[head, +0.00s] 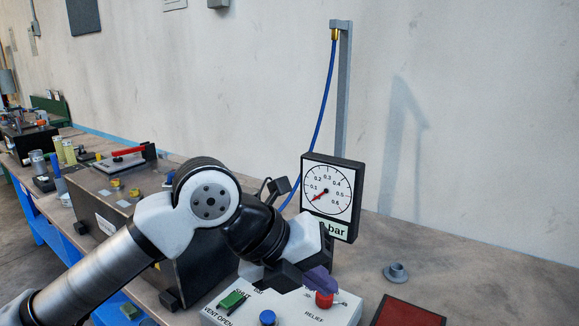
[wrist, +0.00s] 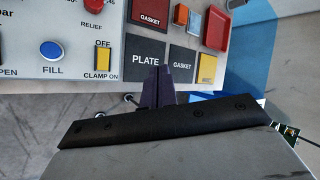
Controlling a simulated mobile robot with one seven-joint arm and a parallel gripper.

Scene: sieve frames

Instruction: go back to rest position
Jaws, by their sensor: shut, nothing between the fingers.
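My gripper (head: 320,279) is above the right part of a white control box (head: 340,310) in the head view. Its purple fingers also show in the wrist view (wrist: 158,86), closed together with nothing between them. They overlap the picture of the black PLATE label (wrist: 148,57); I cannot tell how far above it they are. The box carries a green switch (head: 232,301) by VENT OPEN, a blue FILL button (wrist: 52,50), a red RELIEF button (head: 324,300) and a yellow clamp switch (wrist: 103,59) by CLAMP ON. My arm hides part of the box.
A pressure gauge (head: 329,190) stands behind my gripper, its needle low on the scale, with a blue hose (head: 326,95) and a grey post (head: 343,90). A dark metal box (head: 120,215) is behind my arm.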

